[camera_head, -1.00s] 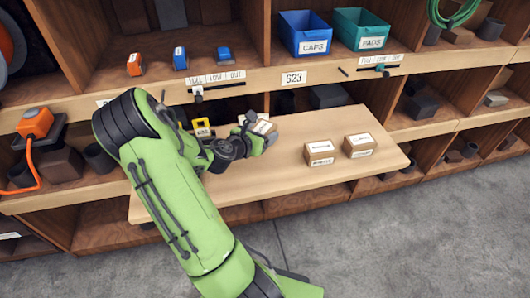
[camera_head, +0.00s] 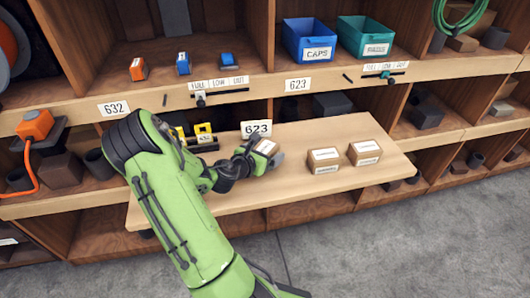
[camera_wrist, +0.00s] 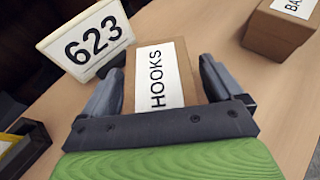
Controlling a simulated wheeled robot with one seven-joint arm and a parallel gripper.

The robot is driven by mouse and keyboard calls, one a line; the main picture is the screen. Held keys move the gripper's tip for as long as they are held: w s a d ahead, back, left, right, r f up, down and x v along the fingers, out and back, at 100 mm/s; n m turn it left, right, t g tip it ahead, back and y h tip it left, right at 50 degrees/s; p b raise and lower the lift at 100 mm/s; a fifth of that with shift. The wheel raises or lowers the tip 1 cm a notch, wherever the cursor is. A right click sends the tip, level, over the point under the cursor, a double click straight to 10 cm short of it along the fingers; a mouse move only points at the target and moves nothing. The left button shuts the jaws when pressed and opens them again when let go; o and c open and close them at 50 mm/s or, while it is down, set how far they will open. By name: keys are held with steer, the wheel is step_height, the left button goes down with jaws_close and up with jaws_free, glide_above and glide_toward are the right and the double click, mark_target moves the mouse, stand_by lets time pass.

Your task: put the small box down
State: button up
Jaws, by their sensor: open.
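The small box is a brown carton with a white label reading HOOKS in the wrist view (camera_wrist: 150,62). It lies between the two fingers of my gripper (camera_wrist: 161,68). The fingers are open, with a narrow gap visible on the left side; whether the right finger touches is unclear. In the head view the small box (camera_head: 266,147) is at the end of my gripper (camera_head: 258,160), over the left-middle part of the wooden board (camera_head: 300,188). It appears to rest on the board, but its underside is hidden.
A white 623 sign (camera_head: 256,128) stands just behind the small box. Two other cartons (camera_head: 324,160) (camera_head: 365,152) stand to the right on the board. Yellow-and-black items (camera_head: 204,138) are at the left back.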

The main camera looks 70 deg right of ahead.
steer(key=shift+w+a+r, duration=0.1)
steer(key=shift+a+r, duration=0.1)
steer(key=shift+r, duration=0.05)
steer(key=p+v, duration=0.2)
steer(key=v, duration=0.7)
steer(key=shift+w, duration=0.1)
steer(key=shift+b+v, duration=0.55)
steer(key=shift+v, duration=0.7)
steer(key=w+a+m+y, duration=0.1)
steer(key=a+m, duration=0.1)
steer(key=w+a+f+m+t+y, duration=0.1)
steer(key=a+m, duration=0.1)
steer(key=w+a+f+m+t+y, duration=0.1)
steer(key=a+m+y, duration=0.1)
steer(key=a, duration=0.1)
steer(key=shift+w+f+m, duration=0.15)
steer(key=shift+w+m, duration=0.2)
steer(key=shift+m, duration=0.05)
steer(key=w+a+r+m+t+y, duration=0.2)
steer(key=a+r+m+t+y, duration=0.15)
steer(key=a, duration=0.55)
steer(key=w+a+r+m+t+y, duration=0.25)
steer(key=a+r+y, duration=0.2)
steer(key=a, duration=0.55)
steer(key=s+a+r+m+y, duration=0.1)
steer(key=s+a+r+m, duration=0.1)
steer(key=s+a+r, duration=0.4)
steer(key=shift+a+t, duration=0.4)
steer(key=shift+a, duration=0.65)
